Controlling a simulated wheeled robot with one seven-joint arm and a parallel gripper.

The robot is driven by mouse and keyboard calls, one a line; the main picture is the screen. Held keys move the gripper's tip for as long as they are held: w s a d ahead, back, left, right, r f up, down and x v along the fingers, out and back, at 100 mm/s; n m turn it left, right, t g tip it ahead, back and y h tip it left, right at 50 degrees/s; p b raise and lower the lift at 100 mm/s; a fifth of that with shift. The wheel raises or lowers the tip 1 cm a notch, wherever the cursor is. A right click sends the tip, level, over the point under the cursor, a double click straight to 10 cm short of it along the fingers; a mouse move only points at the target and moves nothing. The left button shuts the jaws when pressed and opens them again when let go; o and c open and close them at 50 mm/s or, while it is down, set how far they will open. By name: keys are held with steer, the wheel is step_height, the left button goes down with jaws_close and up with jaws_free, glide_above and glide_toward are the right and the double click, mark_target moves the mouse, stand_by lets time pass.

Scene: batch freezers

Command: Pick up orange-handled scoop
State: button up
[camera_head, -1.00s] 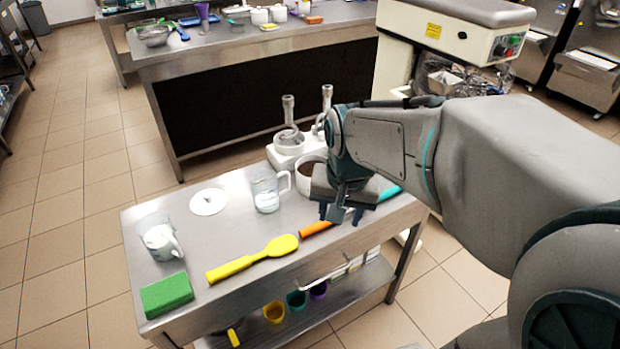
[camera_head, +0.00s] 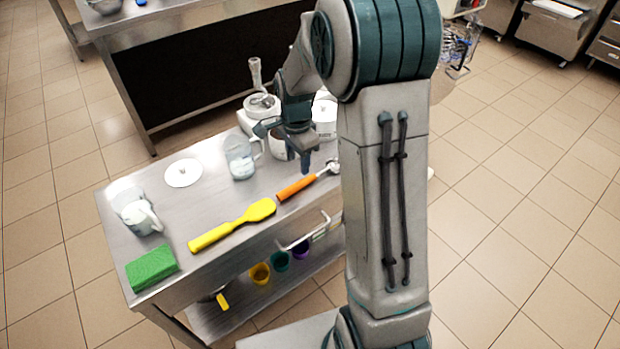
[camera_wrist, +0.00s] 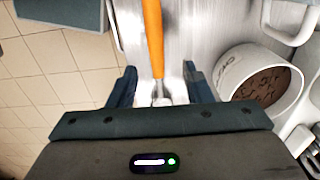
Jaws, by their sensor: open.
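The orange-handled scoop (camera_head: 297,188) lies on the steel table near its front edge, its metal end pointing right. In the wrist view its orange handle (camera_wrist: 153,38) runs up from between the fingers, with the metal part lower down. My gripper (camera_head: 298,165) is above the scoop. In the wrist view my gripper (camera_wrist: 160,85) is open, one finger on each side of the scoop, with a gap to each. The scoop's far metal end is hidden by the gripper body in the wrist view.
A yellow spatula (camera_head: 232,225), a green sponge (camera_head: 151,267), a glass jug (camera_head: 241,157), a second jug (camera_head: 140,216) and a white lid (camera_head: 183,172) share the table (camera_head: 205,205). A white pot with dark contents (camera_wrist: 262,82) stands close beside the gripper.

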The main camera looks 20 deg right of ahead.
mark_target(300, 182)
steer(key=shift+s+d+f+p, duration=0.1)
steer(key=shift+s+f+p, duration=0.1)
steer(key=shift+f, duration=1.75)
steer(key=shift+s+d+f+p, duration=0.1)
steer(key=shift+f+p, duration=0.05)
steer(key=shift+f, duration=1.8)
jaws_close()
